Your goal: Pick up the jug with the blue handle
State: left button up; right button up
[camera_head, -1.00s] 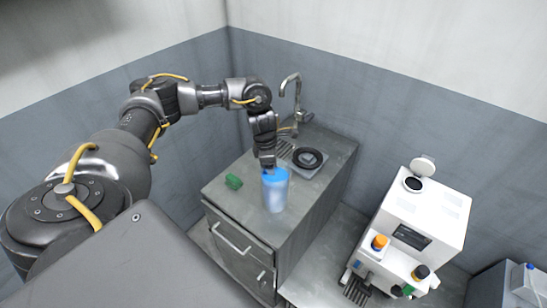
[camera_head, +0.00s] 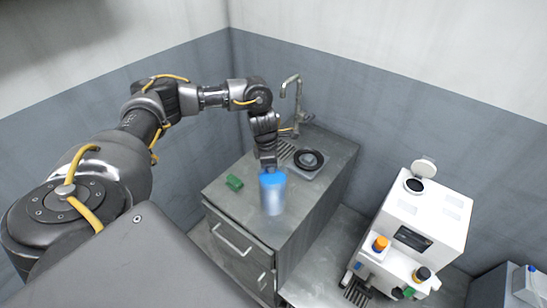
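A pale, see-through jug (camera_head: 272,201) with a bright blue top part stands out over the front part of the grey counter. Its handle cannot be told apart from the blue top. My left gripper (camera_head: 268,165) points down at the back edge of the blue top and overlaps it in the view. The fingertips are small and partly hidden by the blue part, so I cannot tell whether they grip it. I cannot tell whether the jug touches the counter. My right gripper is out of view.
A black ring-shaped item (camera_head: 308,159) and a tap (camera_head: 297,100) are behind. A white machine (camera_head: 425,215) stands right. A white container with a blue cap (camera_head: 527,282) is far right.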

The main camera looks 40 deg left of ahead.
pick_arm(q)
jog(key=s+d+r+b, duration=0.2)
jog(key=s+d+r, duration=0.7)
jog(key=r, duration=0.4)
jog(key=shift+s+d, duration=0.15)
jog(key=shift+d, duration=0.6)
